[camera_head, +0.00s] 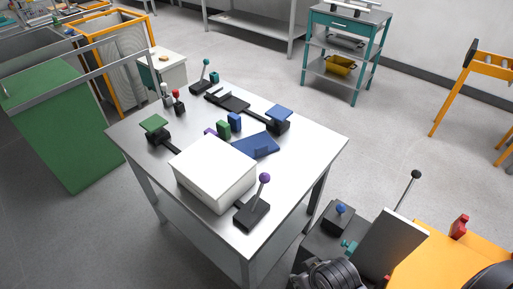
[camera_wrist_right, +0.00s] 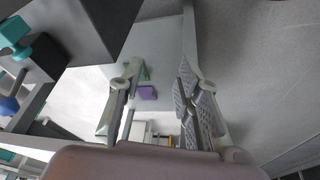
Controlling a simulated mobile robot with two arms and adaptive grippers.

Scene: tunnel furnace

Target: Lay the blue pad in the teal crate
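The blue pad (camera_head: 255,146) looks like a flat blue piece lying on the metal table (camera_head: 305,160), right of the white box (camera_head: 213,172) in the head view. A purple block (camera_wrist_right: 147,92) and a green piece (camera_wrist_right: 145,72) show beyond the gap. My left gripper does not show.
A green block (camera_head: 222,130) and a blue block (camera_head: 235,121) stand near the pad. A purple-knobbed lever (camera_head: 264,178) stands at the near corner, and other levers stand around the table. A grey panel (camera_head: 393,243) rises at lower right. A teal cart (camera_head: 346,28) is behind.

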